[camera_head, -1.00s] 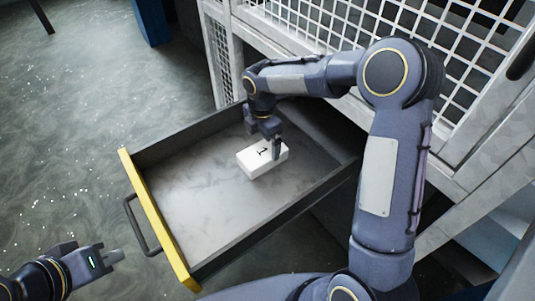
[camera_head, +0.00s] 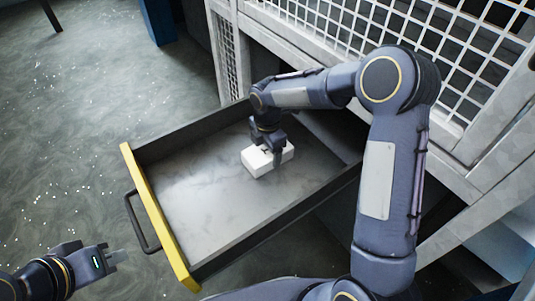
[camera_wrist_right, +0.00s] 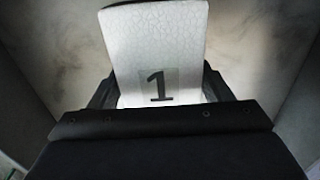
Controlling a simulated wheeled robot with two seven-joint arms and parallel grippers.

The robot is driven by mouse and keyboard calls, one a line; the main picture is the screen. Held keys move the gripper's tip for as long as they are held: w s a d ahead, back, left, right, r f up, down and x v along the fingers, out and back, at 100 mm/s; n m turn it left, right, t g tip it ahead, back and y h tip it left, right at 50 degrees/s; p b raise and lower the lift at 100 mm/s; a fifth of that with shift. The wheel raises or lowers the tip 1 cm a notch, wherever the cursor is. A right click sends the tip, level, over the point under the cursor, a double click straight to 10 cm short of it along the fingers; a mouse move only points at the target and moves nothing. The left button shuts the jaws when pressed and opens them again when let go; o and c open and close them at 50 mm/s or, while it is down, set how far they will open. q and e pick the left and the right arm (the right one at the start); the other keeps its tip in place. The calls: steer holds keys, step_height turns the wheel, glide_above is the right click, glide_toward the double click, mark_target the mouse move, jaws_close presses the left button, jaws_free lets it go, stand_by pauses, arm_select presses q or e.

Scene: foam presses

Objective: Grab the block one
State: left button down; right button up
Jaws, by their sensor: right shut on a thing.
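The white block (camera_head: 258,162), block one, is in the open drawer (camera_head: 200,215), near its back end. In the right wrist view the block (camera_wrist_right: 158,45) shows a black "1" on a label, between the two dark fingers. My right gripper (camera_head: 270,153) points down over the block and is shut on it. I cannot tell whether the block still touches the drawer floor. My left gripper (camera_head: 116,256) is at the lower left, outside the drawer and far from the block. Its jaw state is not clear.
The drawer has dark side walls, a yellow front (camera_head: 160,218) and a dark handle (camera_head: 140,224). A grey metal frame with white mesh (camera_head: 340,28) rises behind it. The drawer floor around the block is bare. Open grey floor (camera_head: 80,130) lies to the left.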

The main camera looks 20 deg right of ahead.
steer(key=shift+c, duration=0.7)
steer(key=shift+r, duration=0.1)
